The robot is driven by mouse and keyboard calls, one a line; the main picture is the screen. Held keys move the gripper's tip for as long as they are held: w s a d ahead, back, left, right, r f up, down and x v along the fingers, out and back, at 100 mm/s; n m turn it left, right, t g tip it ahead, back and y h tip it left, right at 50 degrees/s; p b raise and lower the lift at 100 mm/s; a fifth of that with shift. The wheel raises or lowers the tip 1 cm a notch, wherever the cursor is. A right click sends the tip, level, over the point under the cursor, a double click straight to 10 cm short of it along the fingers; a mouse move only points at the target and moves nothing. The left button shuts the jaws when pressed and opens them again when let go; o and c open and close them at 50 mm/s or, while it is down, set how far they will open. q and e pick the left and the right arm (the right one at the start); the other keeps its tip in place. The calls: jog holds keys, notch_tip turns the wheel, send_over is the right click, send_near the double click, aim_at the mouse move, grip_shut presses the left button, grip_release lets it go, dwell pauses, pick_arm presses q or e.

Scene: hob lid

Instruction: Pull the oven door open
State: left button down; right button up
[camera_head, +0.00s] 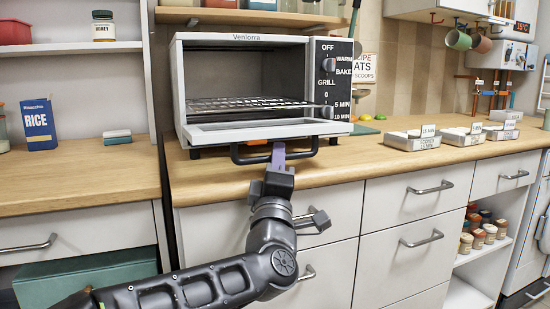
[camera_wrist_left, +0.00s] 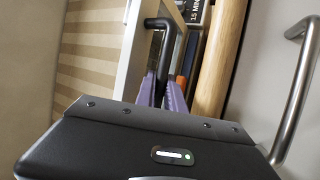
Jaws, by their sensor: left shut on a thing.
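The toaster oven (camera_head: 178,90) stands on the wooden counter, its front open onto the wire rack (camera_head: 250,103). Its door (camera_head: 220,134) is folded down, close to level, and juts out over the counter's front edge. The black bar handle (camera_head: 240,158) hangs at the door's outer edge. My left gripper (camera_head: 279,150) reaches up from below and is shut on the handle near its middle. In the left wrist view the purple fingers (camera_wrist_left: 162,92) close at the black handle (camera_wrist_left: 168,48); the exact contact is partly hidden. My right gripper is not in view.
Drawers with metal handles (camera_head: 433,188) lie below the counter (camera_head: 400,163). Labelled trays (camera_head: 412,141) stand to the oven's right. A blue rice box (camera_head: 38,124) stands on the left counter. An orange thing (camera_head: 258,141) shows below the door.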

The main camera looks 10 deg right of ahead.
pick_arm(q)
jog(key=c, duration=1.4)
grip_release()
jog(key=shift+c, duration=0.2)
jog(key=shift+r, duration=0.1)
jog(key=shift+s, duration=0.1)
jog(key=shift+s, duration=0.2)
jog(key=v, duration=0.7)
jog(key=shift+f, duration=0.3)
jog(key=shift+a, duration=0.1)
